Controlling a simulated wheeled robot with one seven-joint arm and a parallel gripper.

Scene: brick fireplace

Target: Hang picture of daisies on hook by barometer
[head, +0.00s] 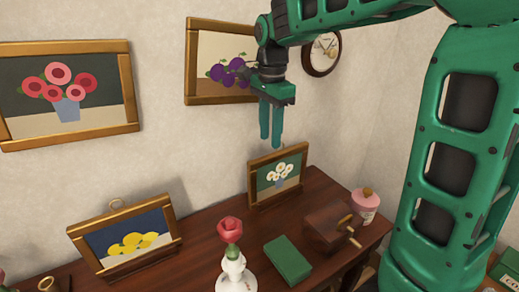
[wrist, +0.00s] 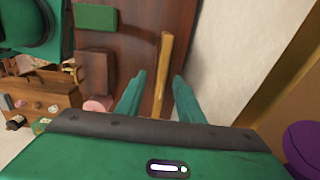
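The picture of daisies (head: 262,183), white flowers on green in a gold-brown frame, leans upright near the wall on the dark wooden cabinet top. My gripper (head: 270,143) points down just above its top edge and appears empty. In the wrist view, the fingers (wrist: 158,78) are apart, with the frame's top edge (wrist: 163,60) showing between and beyond them. Whether they touch it is unclear. The round barometer (head: 331,52) hangs on the wall at upper right, partly hidden by my arm. I cannot make out a free hook beside it.
A grape picture (head: 206,97) and a red-flower picture (head: 130,84) hang on the wall. A lemon picture (head: 168,222), rose vase (head: 233,271), green book (head: 288,259), wooden box (head: 325,228) and pink jar (head: 364,206) stand on the cabinet top (head: 205,237).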

